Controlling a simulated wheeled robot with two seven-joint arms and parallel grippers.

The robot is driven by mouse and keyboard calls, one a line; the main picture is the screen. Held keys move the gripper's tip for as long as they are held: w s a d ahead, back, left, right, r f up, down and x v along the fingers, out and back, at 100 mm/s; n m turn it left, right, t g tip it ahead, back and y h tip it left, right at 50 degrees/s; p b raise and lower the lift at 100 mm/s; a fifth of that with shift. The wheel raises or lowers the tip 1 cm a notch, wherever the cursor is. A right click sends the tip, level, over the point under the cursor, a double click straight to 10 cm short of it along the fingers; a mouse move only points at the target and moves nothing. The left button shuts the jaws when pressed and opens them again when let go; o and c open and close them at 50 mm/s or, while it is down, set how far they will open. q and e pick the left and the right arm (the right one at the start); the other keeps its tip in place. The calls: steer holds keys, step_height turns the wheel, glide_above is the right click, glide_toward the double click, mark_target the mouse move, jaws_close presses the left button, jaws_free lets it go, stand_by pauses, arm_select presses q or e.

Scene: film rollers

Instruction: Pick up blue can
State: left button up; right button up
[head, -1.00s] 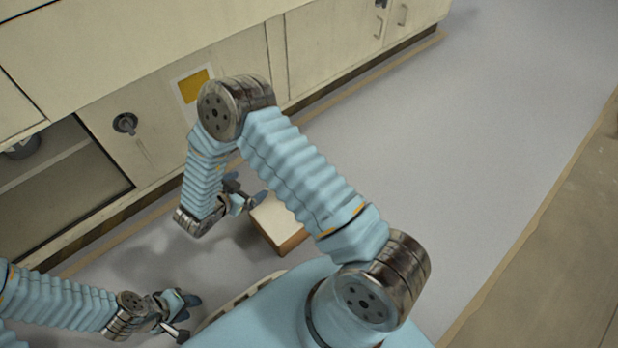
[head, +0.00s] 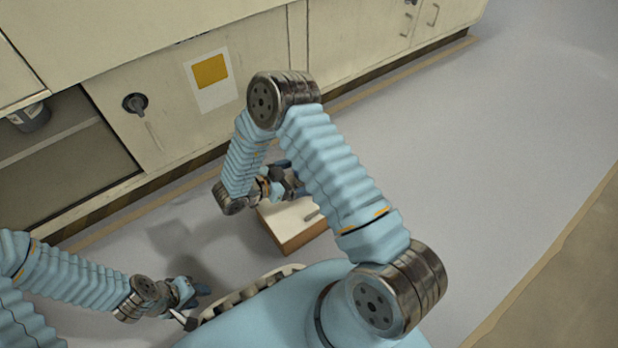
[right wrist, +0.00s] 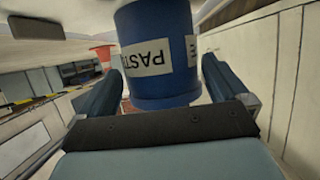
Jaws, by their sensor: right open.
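The blue can (right wrist: 165,22) with a white label fills the upper middle of the right wrist view. My right gripper (right wrist: 160,82) is open, with one dark finger on each side of the can; I cannot tell whether either finger touches it. In the head view my right gripper (head: 285,180) is over the back of a low white-topped box (head: 292,218), partly behind my own arm. I cannot make out the can there. My left gripper (head: 194,306) is at the lower left, open and empty, its fingers apart.
Cream cabinets (head: 160,110) line the back. An open compartment (head: 70,170) at the left holds a grey container (head: 30,117). The grey floor (head: 480,170) is clear on the right.

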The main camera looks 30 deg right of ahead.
steer(key=x, duration=0.2)
steer(key=shift+d+f, duration=0.15)
steer(key=shift+d, duration=0.05)
steer(key=c, duration=0.8)
steer(key=shift+r, duration=0.45)
steer(key=shift+c, duration=0.2)
step_height(320, 180, up, 3)
steer(key=shift+w+f+p, duration=0.1)
steer(key=shift+f+p, duration=0.05)
steer(key=shift+p, duration=0.4)
steer(key=s+a+r+p, duration=0.4)
steer(key=a+r, duration=0.1)
steer(key=r, duration=0.2)
steer(key=s+a+r+p, duration=0.4)
steer(key=a+r+p, duration=0.1)
steer(key=a+r, duration=0.1)
steer(key=shift+s+a+r, duration=0.15)
steer(key=shift+a+r, duration=0.05)
steer(key=shift+r, duration=0.5)
